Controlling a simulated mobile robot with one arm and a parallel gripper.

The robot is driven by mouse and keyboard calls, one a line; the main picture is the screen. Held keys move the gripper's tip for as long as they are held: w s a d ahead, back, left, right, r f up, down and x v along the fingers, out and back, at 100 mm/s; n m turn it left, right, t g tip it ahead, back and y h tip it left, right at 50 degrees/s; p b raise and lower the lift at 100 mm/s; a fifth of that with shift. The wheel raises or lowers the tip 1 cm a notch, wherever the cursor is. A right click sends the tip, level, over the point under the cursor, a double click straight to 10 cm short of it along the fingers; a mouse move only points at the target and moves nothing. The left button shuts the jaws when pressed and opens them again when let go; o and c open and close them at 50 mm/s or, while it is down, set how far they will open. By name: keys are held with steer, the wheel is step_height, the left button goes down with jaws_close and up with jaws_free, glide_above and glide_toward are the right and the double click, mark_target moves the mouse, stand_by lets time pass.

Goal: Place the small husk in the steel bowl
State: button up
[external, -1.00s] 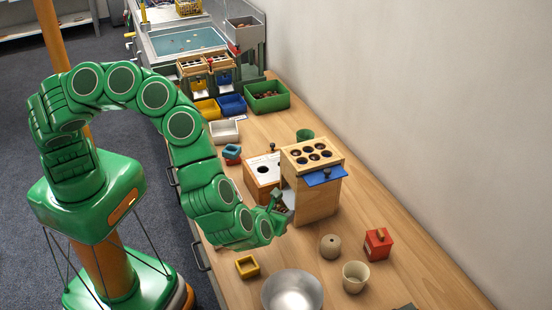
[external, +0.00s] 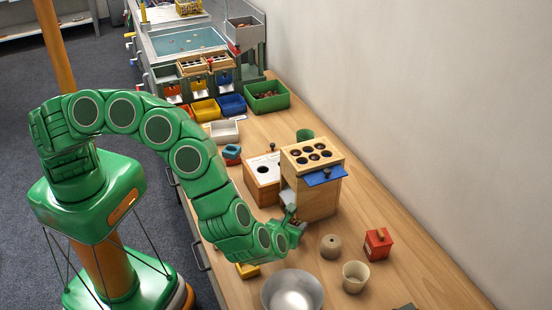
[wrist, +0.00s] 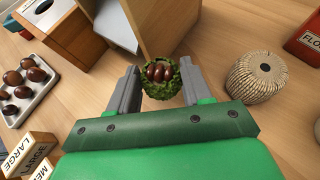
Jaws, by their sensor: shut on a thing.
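A small green spiky husk (wrist: 161,93), open at the top with several brown chestnuts showing in it, sits between the fingers of my gripper (wrist: 161,82) in the wrist view. My gripper is shut on it. In the external view my gripper (external: 292,226) is beside the front of the wooden box with holes, and the husk is too small to make out clearly. The steel bowl (external: 292,293) stands on the table nearer the camera, below my gripper in the picture, and looks empty. The bowl is not in the wrist view.
The wooden box (external: 318,203) with a blue flap stands just behind my gripper. A round ribbed object (external: 330,246), a beige cup (external: 356,277) and a red box (external: 378,243) stand to the right.

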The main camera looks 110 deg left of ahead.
steer(key=shift+w+f, duration=0.1)
steer(key=shift+f, duration=1.5)
steer(key=o, duration=1)
steer(key=shift+f, duration=0.1)
steer(key=v, duration=1.1)
steer(key=shift+d+r, duration=0.25)
steer(key=shift+o, duration=0.6)
steer(key=shift+d+r, duration=0.1)
steer(key=shift+d, duration=0.05)
